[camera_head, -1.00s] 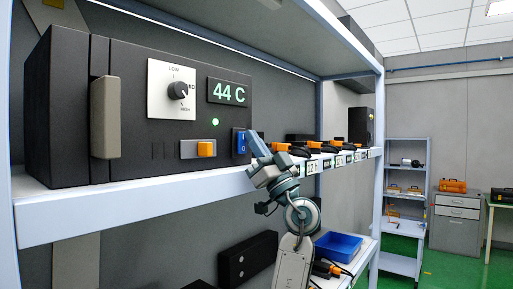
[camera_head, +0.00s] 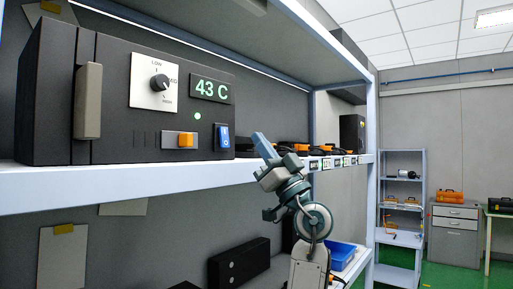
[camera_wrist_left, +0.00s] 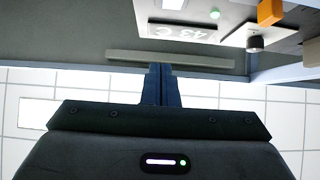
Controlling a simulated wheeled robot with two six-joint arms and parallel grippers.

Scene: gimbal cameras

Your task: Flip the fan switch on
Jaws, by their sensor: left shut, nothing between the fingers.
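The black unit (camera_head: 110,138) stands on the shelf, with a blue rocker switch (camera_head: 222,137) low on its right front. An orange slider (camera_head: 185,140) sits left of the rocker, below a green light (camera_head: 197,116) and a display (camera_head: 211,89) reading 43 C. I cannot read which control is labelled fan. My left gripper (camera_head: 258,137), shut and empty, is right of the rocker and apart from it in the picture. In the left wrist view its shut fingers (camera_wrist_left: 161,80) point toward the unit; the display and orange slider (camera_wrist_left: 270,12) show there. My right gripper is out of view.
A dial (camera_head: 159,83) on a white plate is left of the display, and a grey handle (camera_head: 88,101) is further left. The shelf edge (camera_head: 120,190) runs below the unit. Orange and black tools (camera_head: 292,148) lie right of my gripper. A blue bin (camera_head: 342,254) is below.

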